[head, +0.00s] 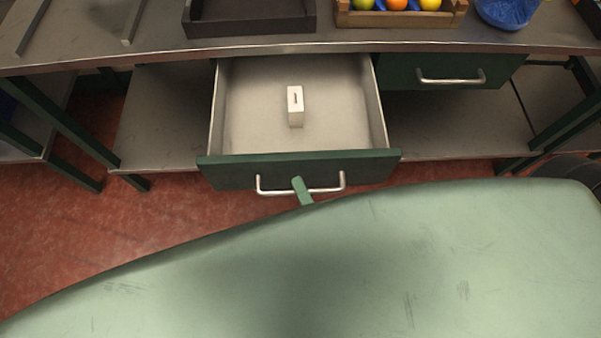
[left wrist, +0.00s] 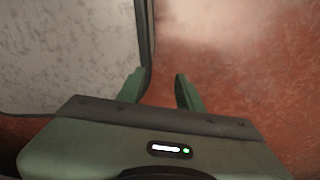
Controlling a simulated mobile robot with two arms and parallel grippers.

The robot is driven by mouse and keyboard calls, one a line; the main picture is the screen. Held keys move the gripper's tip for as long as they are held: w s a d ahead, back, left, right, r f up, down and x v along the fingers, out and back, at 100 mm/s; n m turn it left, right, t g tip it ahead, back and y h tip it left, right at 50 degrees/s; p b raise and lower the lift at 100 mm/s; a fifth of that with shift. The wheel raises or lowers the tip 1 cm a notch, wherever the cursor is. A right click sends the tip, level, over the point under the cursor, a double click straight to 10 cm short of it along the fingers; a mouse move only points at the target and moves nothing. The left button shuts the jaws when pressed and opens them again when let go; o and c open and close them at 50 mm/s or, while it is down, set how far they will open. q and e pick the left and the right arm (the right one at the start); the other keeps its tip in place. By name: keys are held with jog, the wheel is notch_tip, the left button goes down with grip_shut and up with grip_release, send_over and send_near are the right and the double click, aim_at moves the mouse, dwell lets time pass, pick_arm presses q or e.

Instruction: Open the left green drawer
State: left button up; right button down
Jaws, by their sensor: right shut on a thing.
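The left green drawer (head: 225,173) is pulled out from under the bench in the head view, its pale inside in sight. A small white block with a dark slot (head: 295,107) stands inside it. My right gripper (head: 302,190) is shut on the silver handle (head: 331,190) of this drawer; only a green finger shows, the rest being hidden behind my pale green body. In the left wrist view my left gripper (left wrist: 160,92) has its two green fingers apart, with nothing between them, above red floor.
The right green drawer (head: 416,71) is shut. On the bench (head: 325,47) stand a dark tray (head: 250,29), a wooden crate (head: 400,19) of fruit and a blue bowl (head: 508,12). A lower shelf (head: 165,115) runs below. Red floor (head: 150,220) is clear at left.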

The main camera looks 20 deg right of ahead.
pick_arm(q)
jog(key=shift+s, duration=0.55)
pick_arm(e)
jog(key=shift+s, duration=0.2)
jog(key=c, duration=1.5)
grip_release()
jog(key=shift+o, duration=0.2)
